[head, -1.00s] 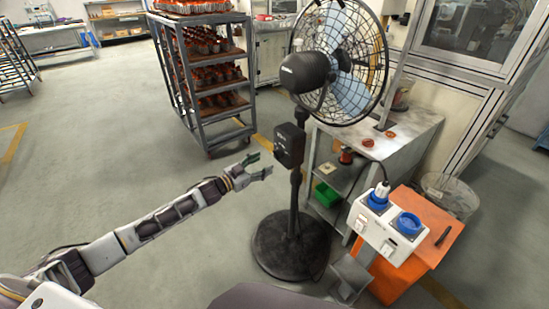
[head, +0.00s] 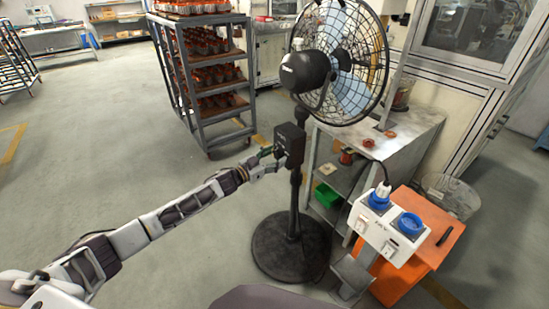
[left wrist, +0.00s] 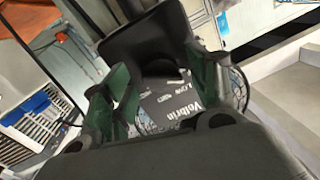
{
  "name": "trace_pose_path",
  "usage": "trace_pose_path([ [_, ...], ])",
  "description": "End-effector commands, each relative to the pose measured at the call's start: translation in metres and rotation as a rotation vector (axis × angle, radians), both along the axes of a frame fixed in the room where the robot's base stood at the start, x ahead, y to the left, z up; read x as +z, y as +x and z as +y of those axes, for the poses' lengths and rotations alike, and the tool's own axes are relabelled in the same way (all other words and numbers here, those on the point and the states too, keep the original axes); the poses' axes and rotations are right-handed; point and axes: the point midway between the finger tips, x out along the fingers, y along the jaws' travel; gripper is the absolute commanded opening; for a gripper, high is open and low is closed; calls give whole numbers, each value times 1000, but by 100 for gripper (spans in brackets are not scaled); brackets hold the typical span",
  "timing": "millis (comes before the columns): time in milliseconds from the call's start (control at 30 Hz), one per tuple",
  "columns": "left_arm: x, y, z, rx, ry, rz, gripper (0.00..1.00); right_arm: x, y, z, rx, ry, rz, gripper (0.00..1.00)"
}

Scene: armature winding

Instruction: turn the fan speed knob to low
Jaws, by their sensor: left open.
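The pedestal fan (head: 318,70) stands at the right of the middle in the head view, with a dark control box (head: 291,142) on its pole. My left gripper (head: 264,158) is open at the left side of this box, very near it or touching; I cannot tell which. In the left wrist view the green-padded fingers of my left gripper (left wrist: 160,88) stand apart in front of the box's labelled face (left wrist: 172,104), which reads "LOW" and "Volbrin". My right gripper is not in view.
A wheeled rack (head: 205,75) with copper-coloured parts stands behind the box. A metal workbench (head: 410,135) is right of the fan. A white socket box (head: 385,232) and an orange surface (head: 400,280) are at the lower right.

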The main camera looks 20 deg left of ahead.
Motion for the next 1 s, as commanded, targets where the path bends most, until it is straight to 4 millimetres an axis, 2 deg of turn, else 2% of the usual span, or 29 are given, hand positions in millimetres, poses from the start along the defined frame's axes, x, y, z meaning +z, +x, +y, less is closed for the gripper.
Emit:
trace_pose_path([
  [433, 1, 3, -2, 0, -1, -1, 59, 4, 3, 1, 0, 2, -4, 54],
  [767, 0, 3, -2, -1, 0, -1, 17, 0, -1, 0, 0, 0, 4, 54],
  [1000, 0, 3, -3, -1, 8, -7, 14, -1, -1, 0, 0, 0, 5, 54],
])
